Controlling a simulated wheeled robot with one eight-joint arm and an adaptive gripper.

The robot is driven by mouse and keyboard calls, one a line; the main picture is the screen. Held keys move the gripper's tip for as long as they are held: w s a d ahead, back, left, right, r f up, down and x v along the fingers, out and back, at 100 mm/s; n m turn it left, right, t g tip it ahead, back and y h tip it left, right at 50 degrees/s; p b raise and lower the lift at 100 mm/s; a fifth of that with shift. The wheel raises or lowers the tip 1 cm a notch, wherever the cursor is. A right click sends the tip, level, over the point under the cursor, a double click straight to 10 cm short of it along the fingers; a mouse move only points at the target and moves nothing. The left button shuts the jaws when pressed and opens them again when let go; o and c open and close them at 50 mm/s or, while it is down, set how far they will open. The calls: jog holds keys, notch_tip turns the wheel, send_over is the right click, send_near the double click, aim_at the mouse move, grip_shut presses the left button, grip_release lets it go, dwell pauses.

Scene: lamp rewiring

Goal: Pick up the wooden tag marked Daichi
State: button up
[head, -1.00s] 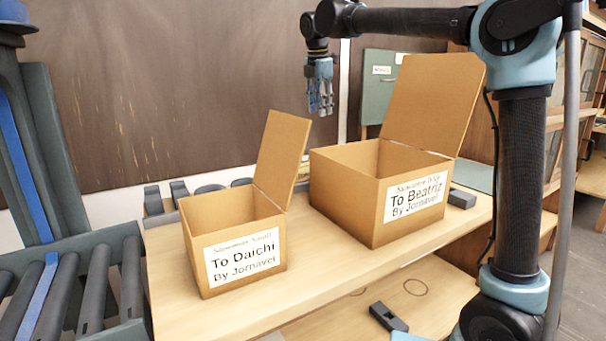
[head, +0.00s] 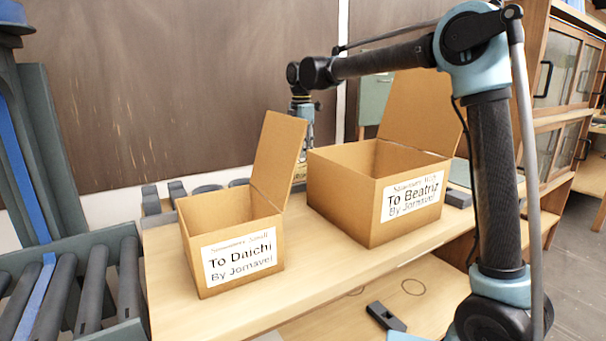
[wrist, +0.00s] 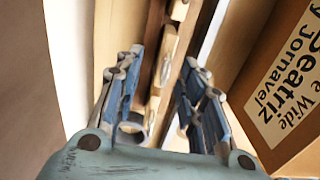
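My gripper (head: 304,118) points down behind the two cardboard boxes in the head view; its fingertips are partly hidden by the small box's raised lid. In the wrist view my gripper (wrist: 162,85) is open, with its blue-grey fingers apart on both sides of pale wooden pieces. One wooden piece that looks like a tag (wrist: 166,68) lies between the fingers, and another (wrist: 179,10) shows beyond at the top. I cannot read any name on them, so I cannot tell which is marked Daichi. No contact with the fingers is clear.
The small open box (head: 191,250) reads "To Daichi". The larger open box (head: 340,205) reads "To Beatriz" and stands close to my gripper's right in both views. Grey roller conveyor (head: 75,290) is at left. The bench front (head: 330,270) is clear.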

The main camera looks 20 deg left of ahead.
aim_at(303, 167)
jog(key=shift+s+d+f, duration=0.1)
jog(key=shift+d+f, duration=0.05)
jog(key=shift+f, duration=1.7)
jog(key=shift+d+f, duration=0.15)
jog(key=shift+f, duration=1.7)
grip_shut()
